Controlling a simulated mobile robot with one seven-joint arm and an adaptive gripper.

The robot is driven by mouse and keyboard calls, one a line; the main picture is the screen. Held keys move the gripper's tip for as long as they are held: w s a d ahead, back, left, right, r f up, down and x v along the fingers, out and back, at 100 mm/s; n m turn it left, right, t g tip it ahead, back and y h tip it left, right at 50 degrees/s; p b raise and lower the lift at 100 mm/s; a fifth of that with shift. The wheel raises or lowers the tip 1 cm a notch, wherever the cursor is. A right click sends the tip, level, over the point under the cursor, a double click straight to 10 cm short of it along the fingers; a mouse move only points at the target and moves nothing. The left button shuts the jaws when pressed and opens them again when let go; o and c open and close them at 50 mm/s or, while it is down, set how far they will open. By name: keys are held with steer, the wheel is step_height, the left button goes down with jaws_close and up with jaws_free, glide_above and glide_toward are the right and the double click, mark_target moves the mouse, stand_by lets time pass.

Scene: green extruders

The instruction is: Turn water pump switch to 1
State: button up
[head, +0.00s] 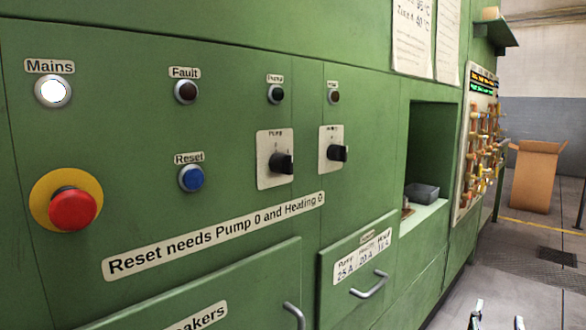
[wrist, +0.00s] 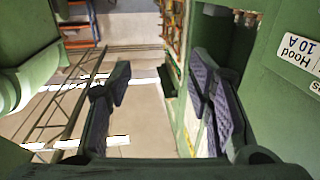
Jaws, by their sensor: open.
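The pump switch is a black knob (head: 283,164) on a cream plate labelled Pump, right of the blue Reset button in the head view. Which mark the knob points to is too small to tell. My gripper (wrist: 158,95) shows in the wrist view with its two dark ribbed finger pads wide apart. Nothing is between them. The pump switch is not in the wrist view, so my gripper is away from it.
A similar knob (head: 338,153) sits right of the pump switch. The blue Reset button (head: 191,178) and red emergency button (head: 72,209) are to the left. Drawer handles (head: 369,285) stick out below. A cardboard box (head: 536,175) stands on the floor at right.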

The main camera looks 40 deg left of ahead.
steer(key=d+f+g+h, duration=0.1)
steer(key=d+f, duration=0.2)
steer(key=d, duration=0.1)
steer(key=s+a+r+n+g+y, duration=0.2)
steer(key=a+r+n+g+y, duration=0.1)
steer(key=a+r+n+y, duration=1.2)
steer(key=n+g+y+p, duration=0.2)
steer(key=n+g+y, duration=0.1)
steer(key=n+g, duration=1.15)
glide_toward(292, 165)
steer(key=shift+m, duration=0.45)
steer(key=a, duration=0.9)
steer(key=shift+s+a+r, duration=0.1)
steer(key=shift+a+r, duration=0.05)
steer(key=shift+a, duration=0.25)
steer(key=shift+c, duration=0.4)
